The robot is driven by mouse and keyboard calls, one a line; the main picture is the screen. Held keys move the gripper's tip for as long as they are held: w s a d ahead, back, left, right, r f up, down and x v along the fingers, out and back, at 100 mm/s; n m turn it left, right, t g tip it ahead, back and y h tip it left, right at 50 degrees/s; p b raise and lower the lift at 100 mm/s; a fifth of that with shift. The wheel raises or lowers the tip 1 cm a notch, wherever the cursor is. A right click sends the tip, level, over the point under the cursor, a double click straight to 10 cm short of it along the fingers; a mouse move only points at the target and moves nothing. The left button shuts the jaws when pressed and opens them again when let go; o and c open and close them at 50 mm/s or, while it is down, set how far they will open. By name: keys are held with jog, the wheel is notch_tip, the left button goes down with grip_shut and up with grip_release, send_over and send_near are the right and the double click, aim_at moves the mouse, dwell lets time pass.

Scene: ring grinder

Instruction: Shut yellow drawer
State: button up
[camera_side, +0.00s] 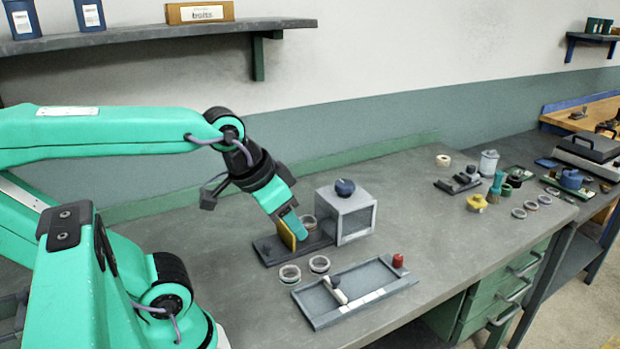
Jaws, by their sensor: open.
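The yellow drawer front (286,236) stands upright on a dark base plate (266,250), to the left of the grey grinder box (352,217). A gap lies between the yellow front and the box, so the drawer appears pulled out. A ring (308,222) shows in that gap. My gripper is open. The box has a dark blue knob (345,187) on top.
Two rings (290,274) (319,264) lie in front of the base plate. A grey tray (320,314) with small parts and a red knob (398,260) sits nearer. Several jars, rings and tools crowd the right of the bench. The bench left of the base plate is clear.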

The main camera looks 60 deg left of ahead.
jog(key=n+g, duration=0.3)
jog(key=g, duration=0.3)
send_over(268, 244)
notch_tip(268, 244, down, 13)
jog(key=shift+s+r, duration=0.15)
jog(key=shift+r, duration=0.05)
jog(key=shift+f, duration=3.9)
grip_shut()
